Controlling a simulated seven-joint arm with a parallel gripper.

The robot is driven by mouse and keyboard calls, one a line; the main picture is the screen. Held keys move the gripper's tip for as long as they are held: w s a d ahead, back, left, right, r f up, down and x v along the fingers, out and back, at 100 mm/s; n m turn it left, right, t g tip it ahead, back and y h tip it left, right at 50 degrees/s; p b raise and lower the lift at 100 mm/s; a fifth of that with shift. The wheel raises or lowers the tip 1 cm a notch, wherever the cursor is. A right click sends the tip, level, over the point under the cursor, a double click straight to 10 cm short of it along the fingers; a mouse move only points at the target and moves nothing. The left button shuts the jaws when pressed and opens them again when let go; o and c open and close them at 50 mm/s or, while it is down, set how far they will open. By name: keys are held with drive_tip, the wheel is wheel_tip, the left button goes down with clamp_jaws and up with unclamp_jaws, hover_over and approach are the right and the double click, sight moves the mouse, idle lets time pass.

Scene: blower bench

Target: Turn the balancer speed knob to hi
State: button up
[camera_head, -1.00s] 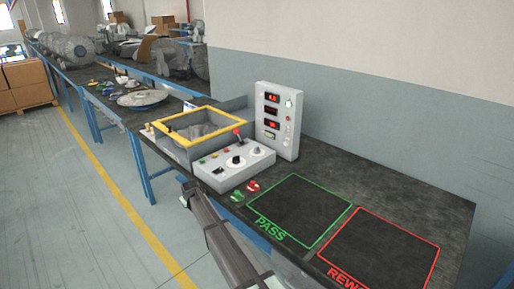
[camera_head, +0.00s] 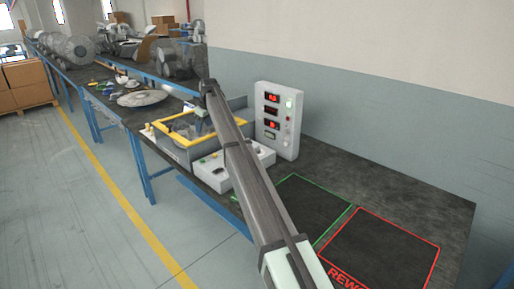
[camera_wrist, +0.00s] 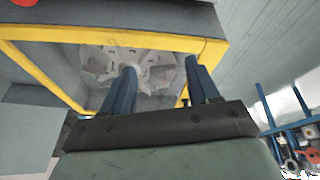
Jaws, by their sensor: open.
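The balancer's light grey control box (camera_head: 212,171) stands on the bench, with my arm crossing in front of its middle. A grey bladed wheel (camera_wrist: 150,62) lies in the well beneath the fingers. In the head view my gripper (camera_head: 202,121) hangs over the same well, left of and behind the control box.
An upright panel (camera_head: 290,125) with red displays stands right of the box. A red-outlined square (camera_head: 380,250) and a partly covered green-outlined one (camera_head: 312,205) mark clear bench at the right. A round metal disc (camera_head: 142,98) lies farther left.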

sight(257, 147)
drive_tip(key=w+d+r+m+g+h, duration=0.1)
drive_tip(key=w+d+m+g+h, duration=0.15)
drive_tip(key=d, duration=2.15)
drive_tip(key=shift+m, duration=0.35)
drive_tip(key=f, duration=1.3)
drive_tip(key=shift+s+d+f, duration=0.1)
drive_tip(key=shift+s+f, duration=0.15)
drive_tip(key=shift+s, duration=0.15)
drive_tip(key=c, duration=1)
